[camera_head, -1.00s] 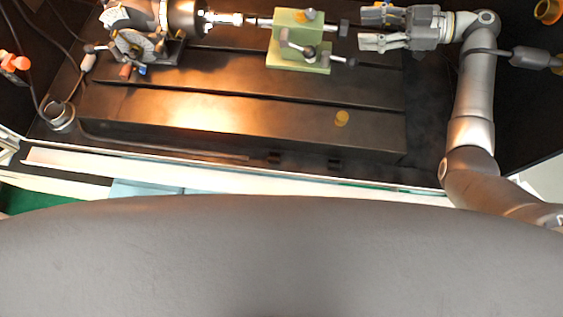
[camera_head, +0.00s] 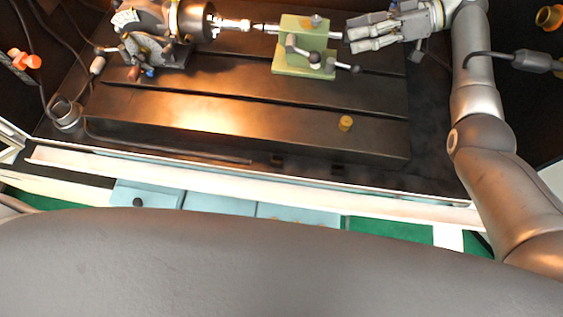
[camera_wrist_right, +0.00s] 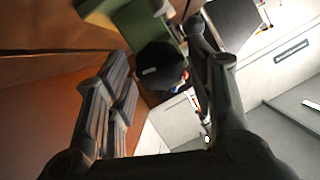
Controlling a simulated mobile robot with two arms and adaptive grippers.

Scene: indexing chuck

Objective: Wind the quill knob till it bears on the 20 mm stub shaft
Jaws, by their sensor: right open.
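The green tailstock (camera_head: 303,62) stands on the dark slotted bed. The black quill knob (camera_wrist_right: 160,66) shows in the wrist view, between the two fingers of my right gripper (camera_wrist_right: 157,48). In the head view my right gripper (camera_head: 352,34) reaches in from the right, its fingertips at the tailstock's right side, hiding most of the knob. It is open; I cannot tell whether a finger touches the knob. The bright stub shaft (camera_head: 233,24) sticks out of the chuck (camera_head: 194,20) toward the tailstock's centre (camera_head: 262,27). Whether they touch is too small to tell. My left gripper is not in view.
Clamp levers (camera_head: 300,50) stick out from the tailstock's front, below my right gripper. A small yellow piece (camera_head: 346,123) lies on the bed's (camera_head: 230,118) front part. A hanging dark handle with a cable (camera_head: 530,61) is at right, near my arm.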

